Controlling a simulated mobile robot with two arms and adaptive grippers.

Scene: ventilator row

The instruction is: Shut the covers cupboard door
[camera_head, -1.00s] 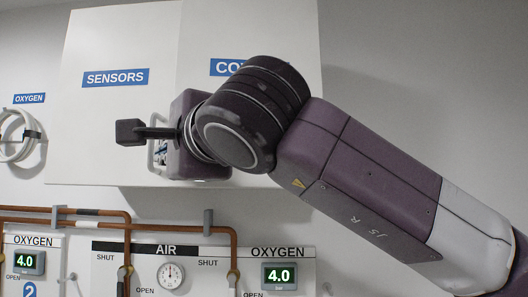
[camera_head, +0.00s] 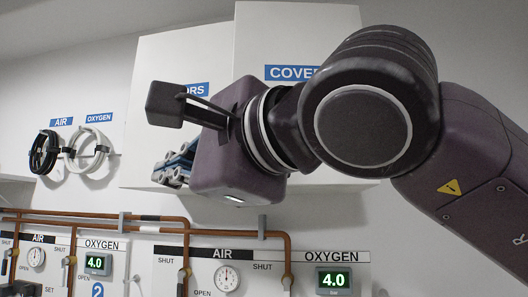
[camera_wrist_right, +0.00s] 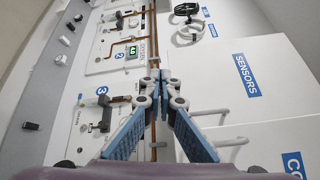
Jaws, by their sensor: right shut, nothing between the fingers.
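The covers cupboard door (camera_head: 262,40) is a white panel with a blue COVERS label (camera_head: 290,72), partly hidden by my right arm. Its left edge seems to stand forward of the sensors cupboard (camera_head: 165,65), so it looks ajar; how far I cannot tell. My right gripper (camera_head: 167,174) points left in front of the sensors cupboard's lower part, its fingers shut and empty. In the right wrist view, the shut fingertips (camera_wrist_right: 157,78) show apart from the cupboard front, with the covers label (camera_wrist_right: 293,164) at the lower right. My left gripper is not in view.
Coiled hoses (camera_head: 88,150) hang on the wall at left. Copper pipes (camera_head: 150,218) and gas panels with an air gauge (camera_head: 226,277) and oxygen display (camera_head: 333,281) run below the cupboards. White bar handles (camera_wrist_right: 232,142) stick out in the wrist view.

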